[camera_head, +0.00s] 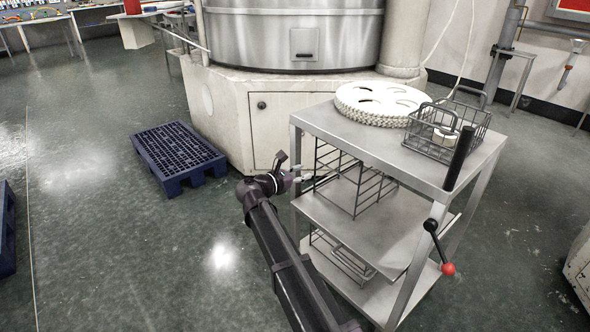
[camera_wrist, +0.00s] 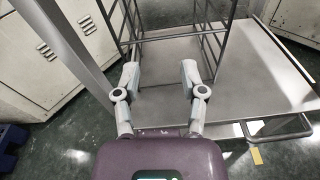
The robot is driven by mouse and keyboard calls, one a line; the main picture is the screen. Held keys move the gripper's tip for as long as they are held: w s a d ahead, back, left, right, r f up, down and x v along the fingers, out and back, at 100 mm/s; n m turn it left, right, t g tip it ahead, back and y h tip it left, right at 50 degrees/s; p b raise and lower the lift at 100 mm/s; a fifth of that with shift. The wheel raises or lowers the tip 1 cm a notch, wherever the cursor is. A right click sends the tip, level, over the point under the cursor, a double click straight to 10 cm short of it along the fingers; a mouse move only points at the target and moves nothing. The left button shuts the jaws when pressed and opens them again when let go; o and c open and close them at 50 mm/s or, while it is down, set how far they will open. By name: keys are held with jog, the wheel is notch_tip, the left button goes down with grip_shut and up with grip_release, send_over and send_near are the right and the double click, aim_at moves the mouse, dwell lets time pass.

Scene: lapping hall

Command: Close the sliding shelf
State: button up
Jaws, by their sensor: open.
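The sliding shelf (camera_head: 385,222) is the grey middle level of a metal cart. A wire rack (camera_head: 370,192) stands on it. In the wrist view the shelf (camera_wrist: 245,85) extends toward the camera, with a bar handle (camera_wrist: 276,132) along its near edge at the right. The shelf's right part shows past a cart leg in the head view; how far it is out I cannot tell. My gripper (camera_head: 308,177) is at the cart's left side, near the rack. In the wrist view my gripper (camera_wrist: 160,76) is open and empty, its fingers apart in front of the rack (camera_wrist: 180,40).
The cart top (camera_head: 345,131) bears stacked white discs (camera_head: 378,103) and a wire basket (camera_head: 447,130). A red-knobbed lever (camera_head: 447,268) is at the cart's front right. A blue pallet (camera_head: 178,155) lies left of the large machine (camera_head: 290,40).

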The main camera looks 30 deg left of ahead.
jog(key=d+f+m+g+y+p, duration=0.3)
jog(key=d+m+g, duration=0.3)
jog(key=d+m, duration=0.2)
jog(key=d+f+m+g+y+p, duration=0.4)
jog(key=d+m+g+y, duration=0.1)
jog(key=d+m, duration=0.4)
jog(key=shift+s+d+f+g+y, duration=0.35)
jog(key=shift+d+g, duration=0.25)
jog(key=shift+d, duration=0.3)
jog(key=shift+r, duration=0.1)
